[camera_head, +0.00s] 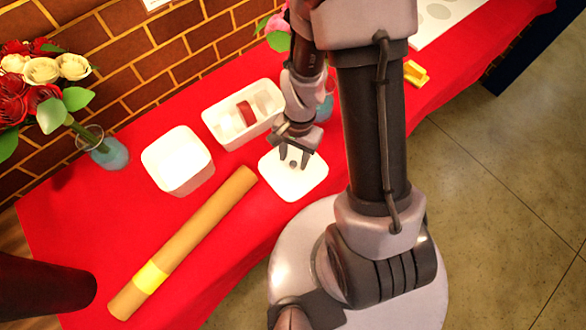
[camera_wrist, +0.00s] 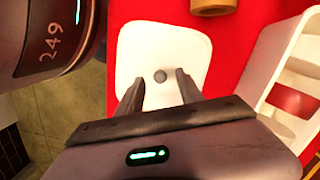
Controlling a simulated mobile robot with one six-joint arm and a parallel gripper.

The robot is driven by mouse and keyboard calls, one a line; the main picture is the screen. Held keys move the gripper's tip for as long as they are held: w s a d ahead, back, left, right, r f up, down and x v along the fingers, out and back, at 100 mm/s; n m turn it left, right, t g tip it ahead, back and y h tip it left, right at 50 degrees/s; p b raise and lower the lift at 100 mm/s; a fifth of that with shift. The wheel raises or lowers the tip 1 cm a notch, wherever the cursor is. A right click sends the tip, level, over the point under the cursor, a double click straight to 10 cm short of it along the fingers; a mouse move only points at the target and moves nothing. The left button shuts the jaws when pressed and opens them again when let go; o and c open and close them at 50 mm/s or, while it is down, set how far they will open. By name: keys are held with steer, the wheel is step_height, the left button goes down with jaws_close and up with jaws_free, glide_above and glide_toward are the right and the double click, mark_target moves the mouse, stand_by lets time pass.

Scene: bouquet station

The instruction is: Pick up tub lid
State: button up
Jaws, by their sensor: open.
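The tub lid (camera_head: 287,186) is a white, rounded-square plate lying flat on the red cloth near the table's front edge. It has a small grey knob at its centre, which shows between my fingers in the wrist view (camera_wrist: 161,75). In the wrist view my gripper (camera_wrist: 158,88) has one finger on each side of the knob. I cannot tell how high the fingertips are above the lid.
A white open tub (camera_head: 180,181) stands left of the lid. A white divided box (camera_head: 216,126) with a red item stands behind it. A brown paper roll (camera_head: 205,222) with a yellow band lies to the front left. A vase of roses (camera_head: 112,154) stands at far left.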

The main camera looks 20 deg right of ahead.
steer(key=shift+s+a+f, duration=0.1)
steer(key=shift+f, duration=0.8)
steer(key=shift+r, duration=0.2)
jaws_close()
steer(key=shift+r, duration=0.1)
